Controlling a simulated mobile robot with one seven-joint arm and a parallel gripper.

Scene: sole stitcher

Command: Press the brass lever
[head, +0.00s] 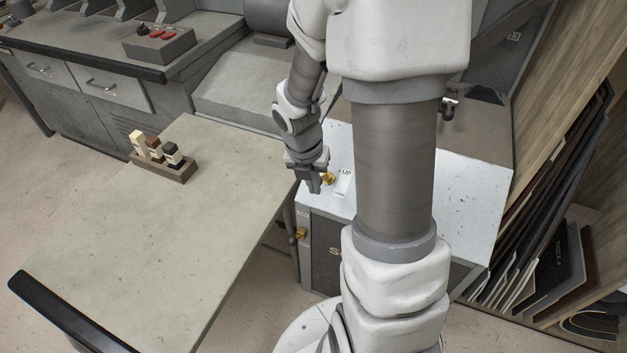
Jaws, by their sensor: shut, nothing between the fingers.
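A small brass piece (328,178) shows on the white top of the machine cabinet (470,190), just right of my gripper and beside a label reading "UP". A second brass piece (300,233) sits on the cabinet's front face, lower down. I cannot tell from their shapes which one is the lever. My gripper (314,186) is shut and empty, pointing down close to the upper brass piece. I cannot tell whether they touch. My own arm hides part of the cabinet's top and front.
A control box (160,45) with red buttons is on the far bench. Leaning dark sheets (560,200) stand at right.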

